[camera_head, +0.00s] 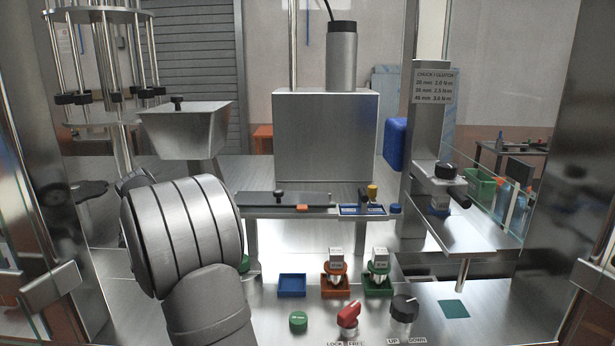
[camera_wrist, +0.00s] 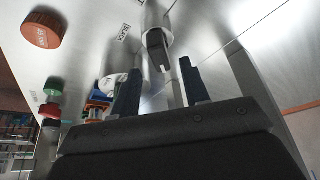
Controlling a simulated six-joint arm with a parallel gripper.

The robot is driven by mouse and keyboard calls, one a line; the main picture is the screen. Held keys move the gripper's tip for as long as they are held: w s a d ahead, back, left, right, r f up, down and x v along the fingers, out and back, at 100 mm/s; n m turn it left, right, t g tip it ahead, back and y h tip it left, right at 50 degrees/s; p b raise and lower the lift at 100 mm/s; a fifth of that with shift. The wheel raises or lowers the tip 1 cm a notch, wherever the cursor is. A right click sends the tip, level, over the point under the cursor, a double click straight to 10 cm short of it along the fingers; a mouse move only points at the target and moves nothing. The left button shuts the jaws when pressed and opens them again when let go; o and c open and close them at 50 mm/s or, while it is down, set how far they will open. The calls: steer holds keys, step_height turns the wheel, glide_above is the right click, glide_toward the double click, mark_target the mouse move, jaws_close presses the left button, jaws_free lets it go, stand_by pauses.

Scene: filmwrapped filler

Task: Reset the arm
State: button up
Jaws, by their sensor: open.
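My arm (camera_head: 185,235) rises at the left front in the head view, with its rounded grey links in front of the bench. My gripper is not visible in the head view; the arm hides that part of the scene. In the wrist view, my gripper (camera_wrist: 160,70) shows two dark fingers standing apart, with nothing seen held between them. A grey rounded part with a dark face (camera_wrist: 157,48) lies beyond the fingertips; I cannot tell its distance. A brown-orange round cap (camera_wrist: 42,30) is at the upper left of the wrist view.
A green button (camera_head: 298,321), a red knob (camera_head: 348,315) and a black knob (camera_head: 404,307) stand on the front panel. Blue (camera_head: 292,285), orange and green trays sit behind them. A steel hopper (camera_head: 185,125) and a chuck station post (camera_head: 428,155) flank the metal box (camera_head: 326,135).

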steer(key=shift+x, duration=2.05)
steer(key=shift+r, duration=0.1)
steer(key=v, duration=1.8)
steer(key=x, duration=1.8)
steer(key=shift+s, duration=0.1)
steer(key=shift+n, duration=0.7)
steer(key=n+y, duration=0.1)
steer(key=n, duration=0.2)
steer(key=n+t+y, duration=0.1)
steer(key=n, duration=0.2)
steer(key=shift+d+y, duration=0.2)
steer(key=shift+y, duration=0.1)
steer(key=shift+o, duration=0.2)
steer(key=shift+n, duration=0.3)
